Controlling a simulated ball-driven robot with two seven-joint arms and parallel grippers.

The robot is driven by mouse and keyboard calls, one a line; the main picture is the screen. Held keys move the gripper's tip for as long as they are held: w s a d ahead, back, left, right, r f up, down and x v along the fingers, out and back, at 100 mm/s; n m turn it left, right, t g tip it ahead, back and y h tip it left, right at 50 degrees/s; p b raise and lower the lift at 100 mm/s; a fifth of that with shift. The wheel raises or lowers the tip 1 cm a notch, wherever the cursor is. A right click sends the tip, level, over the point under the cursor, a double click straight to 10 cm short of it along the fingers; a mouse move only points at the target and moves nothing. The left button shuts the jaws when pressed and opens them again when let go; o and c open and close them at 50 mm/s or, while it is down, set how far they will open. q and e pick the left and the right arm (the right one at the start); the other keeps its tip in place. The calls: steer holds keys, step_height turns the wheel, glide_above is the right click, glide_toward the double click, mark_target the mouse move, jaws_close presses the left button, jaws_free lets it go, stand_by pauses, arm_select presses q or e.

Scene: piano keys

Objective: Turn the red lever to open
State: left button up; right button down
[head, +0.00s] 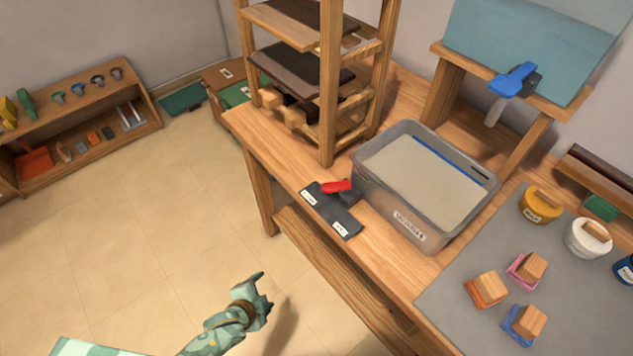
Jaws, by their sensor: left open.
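The red lever (337,186) sits on a dark plate (332,212) with two small white labels, near the edge of the wooden table. It lies roughly level, pointing left to right in the picture. The label text is too small to read. My left gripper (264,290) is over the floor at the bottom of the head view, in front of the table and well apart from the lever. It is open, with nothing seen between its fingers. My right gripper does not show.
A grey bin (412,235) stands just right of the lever plate. A wooden rack (328,90) rises behind it. Stamps and jars stand on a grey mat (455,300) at the right. A low shelf (100,135) is at the far left. The floor between is clear.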

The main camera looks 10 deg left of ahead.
arm_select(q)
steer(key=s+a+f+n+g, duration=0.2)
steer(key=s+f+n, duration=0.1)
steer(key=s, duration=0.8)
steer(key=s+a+f+n+g+y, duration=0.1)
steer(key=s+a+f+n+g, duration=0.2)
steer(key=s, duration=0.8)
steer(key=s+a+f+n+g+y, duration=0.1)
steer(key=s+f+n, duration=0.3)
steer(key=s, duration=0.7)
step_height(320, 180, down, 3)
steer(key=shift+s+a+r+n+g, duration=0.15)
steer(key=shift+a+n+g, duration=0.15)
steer(key=shift+a+g, duration=0.55)
